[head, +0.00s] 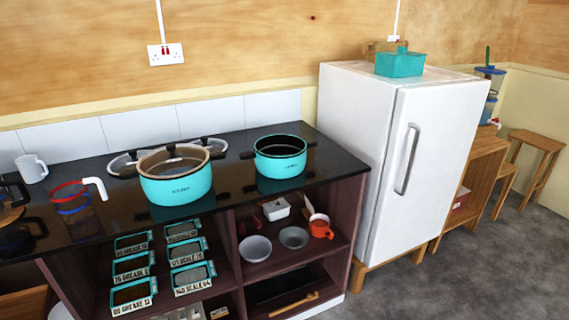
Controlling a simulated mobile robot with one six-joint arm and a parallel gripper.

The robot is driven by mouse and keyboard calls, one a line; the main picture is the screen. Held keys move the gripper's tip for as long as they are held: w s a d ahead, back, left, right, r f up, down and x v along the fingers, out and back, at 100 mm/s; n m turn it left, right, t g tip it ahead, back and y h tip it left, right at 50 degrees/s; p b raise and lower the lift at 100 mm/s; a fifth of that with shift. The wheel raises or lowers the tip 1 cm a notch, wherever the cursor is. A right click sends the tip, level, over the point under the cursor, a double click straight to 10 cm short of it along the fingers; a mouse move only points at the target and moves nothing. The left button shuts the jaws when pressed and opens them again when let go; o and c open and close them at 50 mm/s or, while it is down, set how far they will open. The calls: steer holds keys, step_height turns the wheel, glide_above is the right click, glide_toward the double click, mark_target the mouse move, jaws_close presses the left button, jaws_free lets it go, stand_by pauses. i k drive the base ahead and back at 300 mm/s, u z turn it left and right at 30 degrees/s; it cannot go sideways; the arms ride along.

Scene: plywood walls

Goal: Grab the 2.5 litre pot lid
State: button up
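Two glass lids with dark knobs lie on the black counter behind the large teal pot (177,185). One lid (122,163) shows at the pot's left, partly hidden by it. The other lid (214,144) shows at its right rear, also partly hidden. The large pot has a brown rim and dark side handles. A smaller teal pot (281,165) with a dark rim stands to the right, with no lid on it. I cannot read the sizes, so I cannot tell which lid is the 2.5 litre one. My gripper is not in view.
The black counter (235,180) ends at a white fridge (385,160) on the right. Shelves below hold bowls (255,248) and labelled teal containers (133,295). Grey floor (420,290) is clear at lower right.

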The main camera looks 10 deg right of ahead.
mark_target(212, 145)
steer(key=z, duration=0.05)
steer(key=i, duration=0.3)
steer(key=z, duration=0.05)
steer(key=k, duration=1.35)
steer(key=u, duration=0.15)
steer(key=i, duration=0.35)
steer(key=u, duration=0.65)
steer(key=i, duration=1.55)
